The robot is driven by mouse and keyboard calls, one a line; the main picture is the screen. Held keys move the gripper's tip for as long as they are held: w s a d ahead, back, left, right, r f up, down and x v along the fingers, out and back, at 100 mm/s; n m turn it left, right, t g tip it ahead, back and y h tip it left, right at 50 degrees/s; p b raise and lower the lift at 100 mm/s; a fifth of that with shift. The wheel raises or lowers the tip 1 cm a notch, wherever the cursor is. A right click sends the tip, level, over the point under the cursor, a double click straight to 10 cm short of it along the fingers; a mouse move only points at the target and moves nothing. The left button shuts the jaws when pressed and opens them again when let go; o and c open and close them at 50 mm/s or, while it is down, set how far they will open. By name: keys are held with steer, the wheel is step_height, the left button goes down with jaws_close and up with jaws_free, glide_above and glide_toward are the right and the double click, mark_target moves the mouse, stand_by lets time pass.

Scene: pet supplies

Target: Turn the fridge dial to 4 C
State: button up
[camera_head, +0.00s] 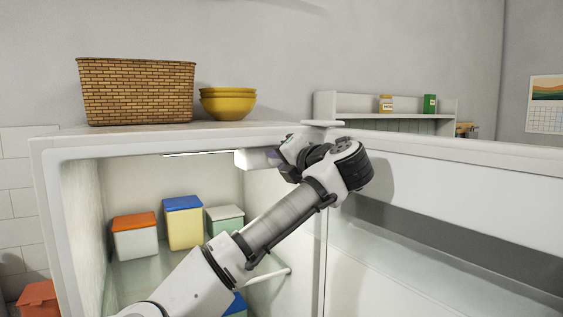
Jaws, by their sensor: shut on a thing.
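The open fridge (48,205) fills the lower part of the head view, with its door swung out to the right. A white control housing (246,160) hangs under its ceiling at the upper right of the interior. My gripper (279,157) reaches into the fridge opening from the right side and is at the right end of this housing. It is shut on the dial there. The dial's face, marks and pointer are hidden behind my gripper and wrist, so its setting cannot be read.
A wicker basket (136,92) and yellow bowls (228,104) stand on the fridge top. The open door (460,158) is close to my wrist on the right.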

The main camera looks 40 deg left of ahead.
stand_by(0.4)
steer(key=o, duration=0.7)
steer(key=shift+d, duration=0.15)
steer(key=b+v, duration=0.5)
steer(key=v, duration=0.8)
steer(key=shift+d, duration=0.3)
steer(key=shift+s+f, duration=0.1)
